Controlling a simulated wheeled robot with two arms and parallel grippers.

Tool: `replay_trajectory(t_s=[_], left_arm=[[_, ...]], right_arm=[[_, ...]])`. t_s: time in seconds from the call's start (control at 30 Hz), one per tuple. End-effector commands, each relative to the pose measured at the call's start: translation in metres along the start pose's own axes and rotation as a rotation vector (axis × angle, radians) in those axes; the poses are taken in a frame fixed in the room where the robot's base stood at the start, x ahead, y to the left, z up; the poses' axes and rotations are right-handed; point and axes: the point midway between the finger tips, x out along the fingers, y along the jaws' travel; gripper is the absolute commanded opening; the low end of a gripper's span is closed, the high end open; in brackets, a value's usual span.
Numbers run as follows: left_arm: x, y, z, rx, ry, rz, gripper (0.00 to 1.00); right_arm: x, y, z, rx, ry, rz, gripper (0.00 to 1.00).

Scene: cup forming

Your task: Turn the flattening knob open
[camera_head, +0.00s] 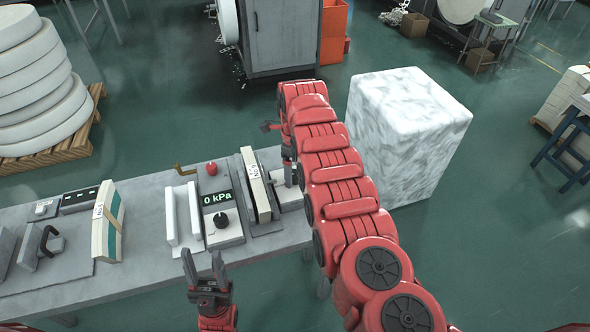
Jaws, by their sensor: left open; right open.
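A grey control panel (232,236) lies on the bench, with a display (218,201) reading "0 kPa". A black knob (221,219) sits on it below the display. A red knob (211,168) stands behind the display. No label shows which one is the flattening knob. My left gripper (203,262) is open and empty in front of the bench edge, apart from the black knob. My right gripper (289,172) is open and points down over the bench's right end, right of the panel. My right arm partly hides it, and whether it touches anything is unclear.
White upright plates (172,215) stand left of the panel. A labelled block (256,186) stands to its right. Another block (104,222) and a black-handled tool (45,243) are farther left on the grey bench (145,262). A marbled white cube (408,125) stands right of my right arm.

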Motion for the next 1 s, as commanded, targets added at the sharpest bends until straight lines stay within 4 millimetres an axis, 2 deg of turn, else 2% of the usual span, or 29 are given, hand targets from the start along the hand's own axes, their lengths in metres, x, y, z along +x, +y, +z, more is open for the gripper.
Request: replay_trajectory(t_s=[0.17, 0.63, 1.0], left_arm=[[-0.0001, 0.0000, 0.0000, 0.000, 0.000, 0.000, 0.50], [-0.0002, 0.0000, 0.0000, 0.000, 0.000, 0.000, 0.50], [-0.0034, 0.0002, 0.0006, 0.000, 0.000, 0.000, 0.50]], right_arm=[[0.0002, 0.0000, -0.0001, 0.000, 0.000, 0.000, 0.81], [0.0002, 0.0001, -0.0001, 0.000, 0.000, 0.000, 0.00], [0.0012, 0.0003, -0.0003, -0.057, 0.001, 0.001, 0.00]])
